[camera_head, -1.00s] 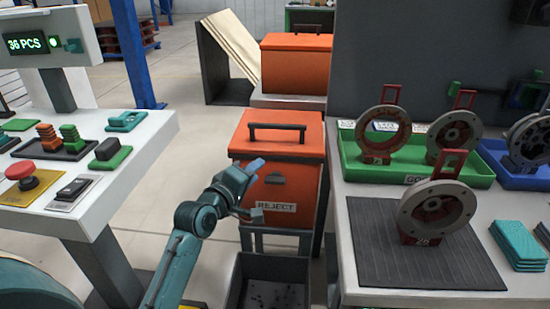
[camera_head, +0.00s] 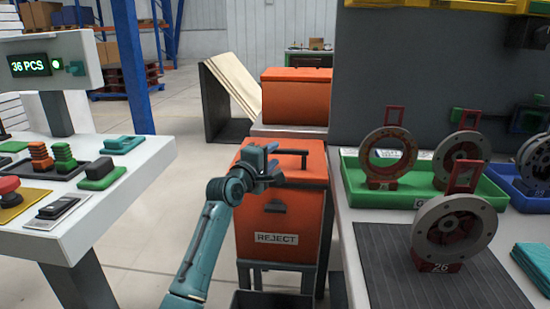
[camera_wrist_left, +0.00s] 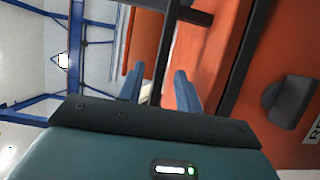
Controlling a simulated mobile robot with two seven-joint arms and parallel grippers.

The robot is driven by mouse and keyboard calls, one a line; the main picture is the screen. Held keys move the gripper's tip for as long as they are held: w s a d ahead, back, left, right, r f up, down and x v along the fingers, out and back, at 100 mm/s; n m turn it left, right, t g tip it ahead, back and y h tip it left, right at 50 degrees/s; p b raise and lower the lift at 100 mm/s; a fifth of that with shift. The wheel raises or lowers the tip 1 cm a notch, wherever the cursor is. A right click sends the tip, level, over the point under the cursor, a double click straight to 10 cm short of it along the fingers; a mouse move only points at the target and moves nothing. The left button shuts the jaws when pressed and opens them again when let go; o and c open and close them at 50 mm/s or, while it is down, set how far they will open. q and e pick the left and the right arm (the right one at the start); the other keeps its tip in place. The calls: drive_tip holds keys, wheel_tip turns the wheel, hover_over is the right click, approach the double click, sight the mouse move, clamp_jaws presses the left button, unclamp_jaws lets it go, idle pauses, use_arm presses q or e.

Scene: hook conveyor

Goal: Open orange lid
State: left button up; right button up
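The orange REJECT bin (camera_head: 300,228) stands in the middle of the head view, with its orange lid (camera_head: 306,166) down on it. A black bar handle (camera_head: 292,152) sits on top of the lid, its left part hidden behind my gripper. My left gripper (camera_head: 277,167) is at the left end of this handle. In the left wrist view, its two blue fingers (camera_wrist_left: 160,88) are apart, with a dark bar of the handle (camera_wrist_left: 163,55) showing between them. I cannot tell if either finger touches it. My right gripper is not in view.
A second orange bin (camera_head: 296,98) stands behind. A control desk (camera_head: 110,200) is at left. At right, a table holds a green tray (camera_head: 400,197) with ring parts and a dark ribbed mat (camera_head: 395,265). Open floor lies between desk and bin.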

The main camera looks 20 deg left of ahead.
use_arm(q)
drive_tip(key=shift+w+d, duration=0.1)
drive_tip(key=shift+w, duration=0.85)
drive_tip(key=shift+c, duration=0.5)
clamp_jaws()
